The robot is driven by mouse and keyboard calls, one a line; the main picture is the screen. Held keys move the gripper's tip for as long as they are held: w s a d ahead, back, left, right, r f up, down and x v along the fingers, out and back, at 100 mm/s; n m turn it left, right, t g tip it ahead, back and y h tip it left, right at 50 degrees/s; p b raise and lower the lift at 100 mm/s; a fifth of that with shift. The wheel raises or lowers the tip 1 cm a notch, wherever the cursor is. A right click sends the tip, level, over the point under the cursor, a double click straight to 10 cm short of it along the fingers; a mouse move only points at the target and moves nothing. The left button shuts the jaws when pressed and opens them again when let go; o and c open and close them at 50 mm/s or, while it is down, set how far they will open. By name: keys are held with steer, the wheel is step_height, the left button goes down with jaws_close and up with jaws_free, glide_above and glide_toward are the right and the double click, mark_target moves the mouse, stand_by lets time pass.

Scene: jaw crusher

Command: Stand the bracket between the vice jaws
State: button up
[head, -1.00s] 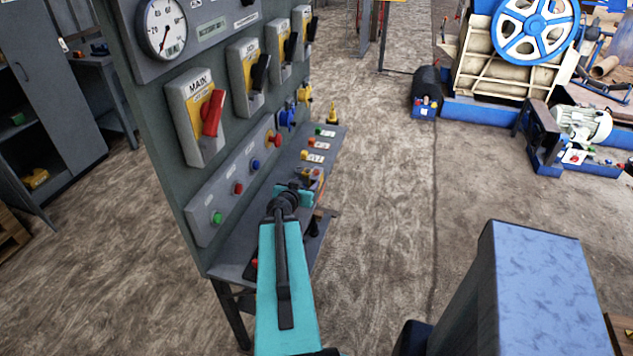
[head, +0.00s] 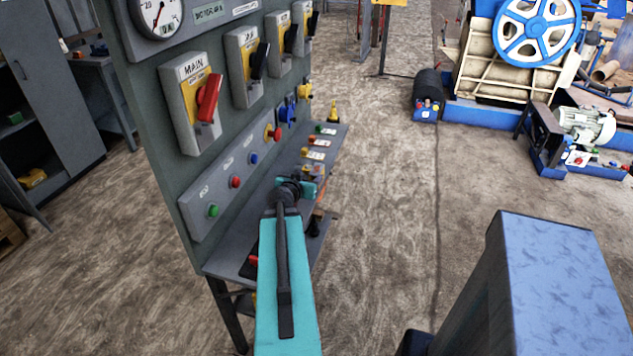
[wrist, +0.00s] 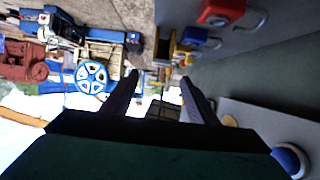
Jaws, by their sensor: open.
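My gripper (wrist: 160,78) is open in the wrist view, its two dark fingers spread with nothing held between them. In the head view my gripper (head: 308,187) is small and partly hidden by my own wrist, over the sloping desk of the control panel. I cannot make out a bracket or a vice for certain in either view. A dark and brown fitting (head: 318,222) sticks out beside the desk, just below my gripper and partly covered by my arm; I cannot tell what it is.
The grey control panel (head: 180,165) with a red-handled main switch (head: 208,98) stands close on the left. Floor (head: 390,200) is clear to the right; a blue-wheeled crusher (head: 530,50) stands beyond.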

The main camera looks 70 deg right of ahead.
mark_target(317, 169)
steer(key=shift+w+d+f+b, duration=0.1)
steer(key=shift+d+f+b, duration=0.35)
steer(key=shift+b, duration=1.75)
steer(key=shift+p+x, duration=0.8)
steer(key=shift+x, duration=2)
steer(key=shift+r, duration=0.15)
steer(key=shift+d, duration=0.2)
steer(key=shift+p+x, duration=0.6)
steer(key=shift+x, duration=0.3)
steer(key=shift+p+x, duration=0.55)
steer(key=shift+x, duration=1.05)
steer(key=shift+c, duration=0.3)
steer(key=shift+r, duration=0.1)
jaws_close()
